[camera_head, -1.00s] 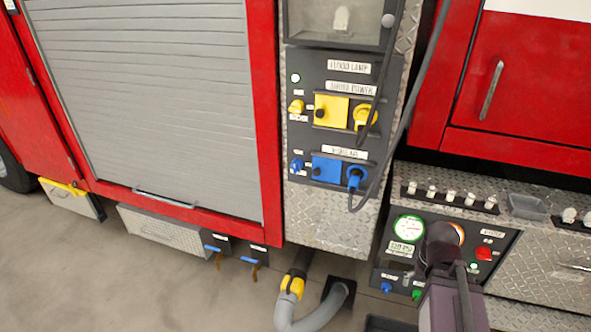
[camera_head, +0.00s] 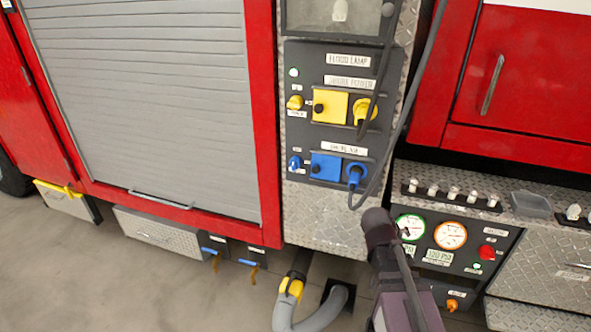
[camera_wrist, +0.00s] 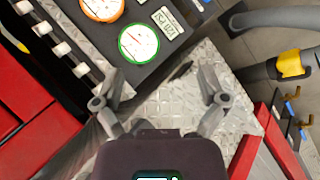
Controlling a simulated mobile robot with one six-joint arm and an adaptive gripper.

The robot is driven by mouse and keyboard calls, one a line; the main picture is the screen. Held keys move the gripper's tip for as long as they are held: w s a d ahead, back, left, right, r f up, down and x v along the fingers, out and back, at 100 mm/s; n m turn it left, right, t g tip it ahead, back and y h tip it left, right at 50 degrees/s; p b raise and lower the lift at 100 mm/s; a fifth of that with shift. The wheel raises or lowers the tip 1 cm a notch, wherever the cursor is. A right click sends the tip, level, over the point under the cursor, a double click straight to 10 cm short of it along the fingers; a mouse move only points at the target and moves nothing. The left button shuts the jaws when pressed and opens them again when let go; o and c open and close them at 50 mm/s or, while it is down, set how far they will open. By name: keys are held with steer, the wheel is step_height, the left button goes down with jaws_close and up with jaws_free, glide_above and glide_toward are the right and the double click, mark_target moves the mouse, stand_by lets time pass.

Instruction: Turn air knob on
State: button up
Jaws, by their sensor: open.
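The small blue air knob (camera_head: 294,162) is on the dark side panel, left of a blue square cover (camera_head: 325,167). A blue plug with a hose (camera_head: 355,176) is to the right of that cover, under a white label that is hard to read. How the knob is turned is too small to tell. My gripper (camera_wrist: 162,95) is open and empty in the wrist view, over bare diamond plate. In the head view its fingers are hidden behind my dark arm, which is low and right of the knob. The wrist view does not show the knob.
A yellow knob (camera_head: 295,102), cover and plug are above the blue set. A dark hose (camera_head: 415,90) hangs down past the panel's right side. The gauge panel (camera_head: 478,233) is right of my arm. A grey hose (camera_head: 305,320) with a yellow coupling is below.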

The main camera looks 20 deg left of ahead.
steer(key=w+a+r+n+t+b, duration=0.2)
steer(key=w+a+n+t, duration=0.25)
steer(key=a, duration=0.35)
steer(key=n+t+y+b, duration=0.4)
steer(key=n+t+y, duration=0.3)
steer(key=n, duration=0.8)
glide_toward(295, 167)
steer(key=s, duration=0.2)
steer(key=shift+s+a+f+t+h, duration=0.1)
steer(key=shift+a+f+t+h, duration=0.15)
steer(key=shift+a+t+h, duration=0.15)
steer(key=w, duration=1.4)
steer(key=shift+a, duration=0.3)
steer(key=shift+s, duration=0.1)
steer(key=c, duration=1.1)
